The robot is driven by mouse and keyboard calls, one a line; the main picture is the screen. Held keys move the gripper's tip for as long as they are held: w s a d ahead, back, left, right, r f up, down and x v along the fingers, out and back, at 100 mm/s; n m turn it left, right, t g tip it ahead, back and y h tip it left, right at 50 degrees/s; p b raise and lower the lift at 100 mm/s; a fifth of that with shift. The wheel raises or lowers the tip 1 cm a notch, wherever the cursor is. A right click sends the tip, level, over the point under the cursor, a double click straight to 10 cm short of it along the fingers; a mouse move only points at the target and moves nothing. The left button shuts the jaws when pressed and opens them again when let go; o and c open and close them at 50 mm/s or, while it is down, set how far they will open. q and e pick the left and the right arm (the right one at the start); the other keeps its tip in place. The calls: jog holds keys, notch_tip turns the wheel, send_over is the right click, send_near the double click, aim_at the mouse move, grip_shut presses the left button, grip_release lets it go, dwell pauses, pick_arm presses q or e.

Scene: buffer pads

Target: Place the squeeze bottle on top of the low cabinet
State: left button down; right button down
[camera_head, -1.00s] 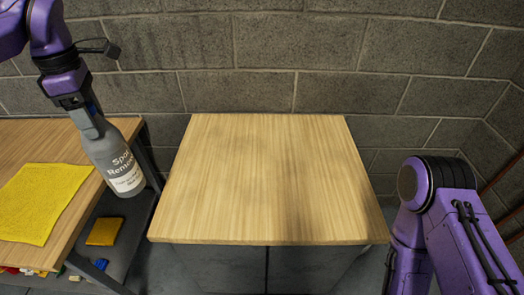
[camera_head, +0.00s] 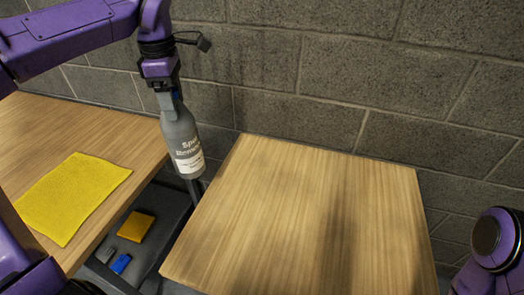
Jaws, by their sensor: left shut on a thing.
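The grey squeeze bottle (camera_head: 181,140), with a white label reading "Spot Remover", hangs upright from my left gripper (camera_head: 168,90). The gripper is shut on the bottle's top. The bottle is in the air at the gap between the left table and the low cabinet (camera_head: 310,215), near the cabinet's back left side. The cabinet's wooden top is bare. Its front is out of view. Of my right arm only a purple part shows at the lower right edge, and its gripper is outside the picture.
A wooden table (camera_head: 120,125) on the left carries a yellow cloth (camera_head: 72,195). A lower shelf (camera_head: 160,215) under it holds an orange-yellow sponge (camera_head: 136,226) and a small blue item (camera_head: 121,264). A grey block wall (camera_head: 330,70) stands behind.

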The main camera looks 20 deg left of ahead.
pick_arm(q)
jog(key=w+d+f+p, duration=0.2)
jog(key=w+d+f, duration=0.5)
jog(key=d+f, duration=0.4)
jog(key=shift+w+f+p, duration=0.4)
jog(key=shift+f, duration=0.5)
jog(key=shift+c, duration=1)
grip_release()
jog(key=shift+d, duration=0.15)
notch_tip(320, 180, up, 12)
jog(key=shift+b, duration=0.35)
